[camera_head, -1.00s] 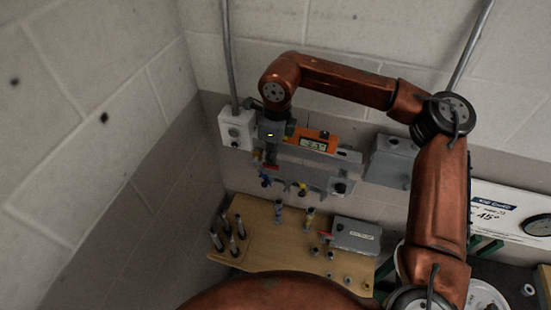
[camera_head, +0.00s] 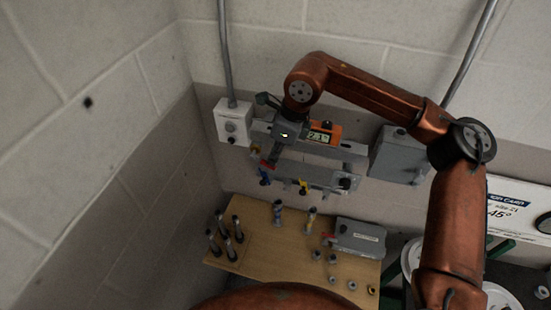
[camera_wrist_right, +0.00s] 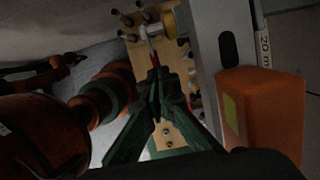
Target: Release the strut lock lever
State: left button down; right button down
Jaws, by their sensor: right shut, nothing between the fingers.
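A grey strut (camera_head: 345,147) is fixed along the wall. A small red lever (camera_head: 267,164) shows at its lower left; in the right wrist view a red-tipped lever (camera_wrist_right: 152,62) runs up toward a yellow-brown round part (camera_wrist_right: 164,25). I take this as the strut lock lever. My right gripper (camera_head: 271,159) is shut at the lever's red end, with nothing clearly held. In the right wrist view its green fingertips (camera_wrist_right: 155,76) meet just below the red end; whether they touch it I cannot tell. My left gripper is not in view.
An orange digital level (camera_head: 325,133) sits on the strut, close beside the gripper. A white switch box (camera_head: 232,120) is left, a grey box (camera_head: 400,155) right. Blue (camera_head: 264,177) and yellow (camera_head: 303,187) parts hang below. A wooden shelf (camera_head: 270,245) holds several upright pegs.

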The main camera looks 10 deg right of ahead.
jog(key=shift+d+f, duration=0.15)
dwell(0.5)
jog(key=s+d+v, duration=0.1)
jog(key=d+v, duration=0.1)
jog(key=v, duration=1.1)
jog(key=shift+d+b, duration=0.2)
jog(key=shift+b, duration=0.1)
